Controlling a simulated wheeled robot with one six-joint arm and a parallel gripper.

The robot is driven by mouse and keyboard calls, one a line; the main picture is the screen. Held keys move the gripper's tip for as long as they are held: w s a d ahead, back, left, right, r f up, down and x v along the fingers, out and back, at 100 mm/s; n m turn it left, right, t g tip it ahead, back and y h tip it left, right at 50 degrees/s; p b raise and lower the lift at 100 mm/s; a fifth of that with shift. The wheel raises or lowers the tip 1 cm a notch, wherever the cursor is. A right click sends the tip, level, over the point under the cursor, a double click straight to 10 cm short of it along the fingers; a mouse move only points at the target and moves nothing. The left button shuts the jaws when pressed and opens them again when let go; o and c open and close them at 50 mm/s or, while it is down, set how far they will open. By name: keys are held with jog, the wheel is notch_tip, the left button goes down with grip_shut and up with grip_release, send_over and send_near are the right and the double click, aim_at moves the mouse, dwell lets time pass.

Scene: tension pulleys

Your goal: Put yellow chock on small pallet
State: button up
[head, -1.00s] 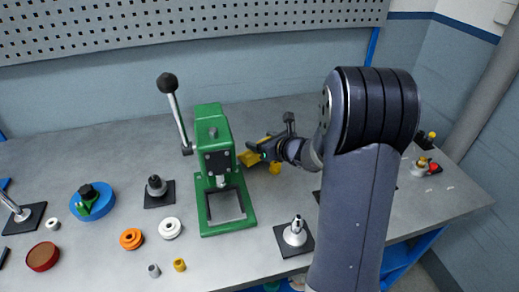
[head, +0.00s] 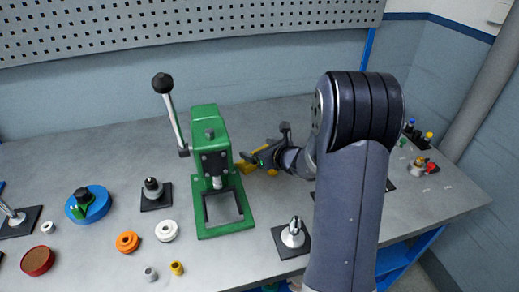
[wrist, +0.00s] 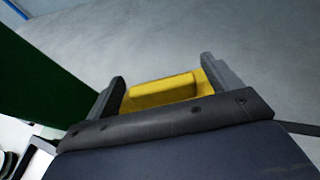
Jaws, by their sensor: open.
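The yellow chock (wrist: 165,90) lies between the two fingers of my gripper (wrist: 162,70) in the wrist view, with a visible gap on the right side. In the head view, yellow parts of the chock (head: 247,167) show on the bench just behind and right of the green press, partly hidden by my gripper (head: 262,156). My gripper is open, low at the bench, with its fingers on either side of the chock. I cannot make out which thing is the small pallet.
The green press (head: 216,170) stands close to the left of my gripper. A silver part on a black plate (head: 291,237) is in front. An orange ring (head: 127,242), a white ring (head: 167,231) and a blue disc (head: 88,206) lie left. The bench behind the chock looks clear.

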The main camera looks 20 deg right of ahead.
jog(key=shift+r, duration=0.1)
jog(key=shift+s+r, duration=0.1)
jog(key=shift+r, duration=0.05)
jog(key=v, duration=1)
jog(key=shift+s+r, duration=0.15)
jog(key=shift+o, duration=0.4)
jog(key=shift+s+d+r, duration=0.2)
jog(key=shift+s+d, duration=0.1)
jog(key=shift+s, duration=0.3)
